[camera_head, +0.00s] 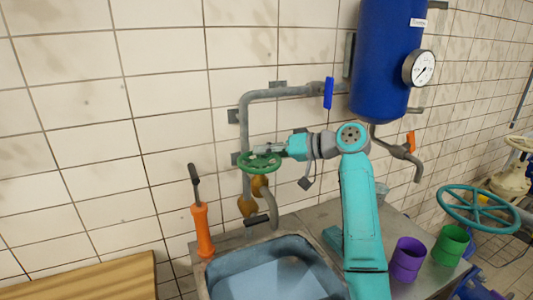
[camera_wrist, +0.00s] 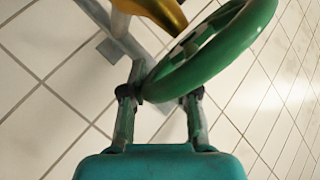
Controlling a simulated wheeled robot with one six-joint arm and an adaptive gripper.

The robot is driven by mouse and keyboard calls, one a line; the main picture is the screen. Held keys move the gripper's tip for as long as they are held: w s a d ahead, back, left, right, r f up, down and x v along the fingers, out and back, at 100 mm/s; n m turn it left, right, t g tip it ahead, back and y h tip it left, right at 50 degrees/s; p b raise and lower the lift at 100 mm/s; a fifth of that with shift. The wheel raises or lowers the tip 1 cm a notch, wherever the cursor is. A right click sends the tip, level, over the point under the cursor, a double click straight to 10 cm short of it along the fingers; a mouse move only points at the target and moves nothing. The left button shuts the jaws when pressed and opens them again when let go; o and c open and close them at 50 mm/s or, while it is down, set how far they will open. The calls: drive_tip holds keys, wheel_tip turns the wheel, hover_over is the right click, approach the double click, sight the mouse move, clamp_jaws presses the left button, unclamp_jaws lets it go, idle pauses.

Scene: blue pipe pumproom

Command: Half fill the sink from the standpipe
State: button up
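The standpipe (camera_head: 243,125) runs down the tiled wall, with brass fittings (camera_head: 248,206) and a curved grey spout (camera_head: 269,205) over the sink (camera_head: 214,272). Its green handwheel (camera_head: 262,167) sits above the spout. The sink has a blue-grey basin; I cannot tell its water level, and no stream shows at the spout. The wheel partly hides the right fingertip; contact is unclear.
A blue tank (camera_head: 385,60) with a gauge (camera_head: 419,68) hangs right of the standpipe. A blue-handled valve (camera_head: 328,92) sits on the upper pipe. An orange-handled brush (camera_head: 202,228) stands left of the sink. Purple (camera_head: 407,259) and green (camera_head: 450,245) cups stand right.

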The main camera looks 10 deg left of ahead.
drive_tip(key=shift+d+f, duration=0.1)
drive_tip(key=shift+f, duration=0.15)
clamp_jaws()
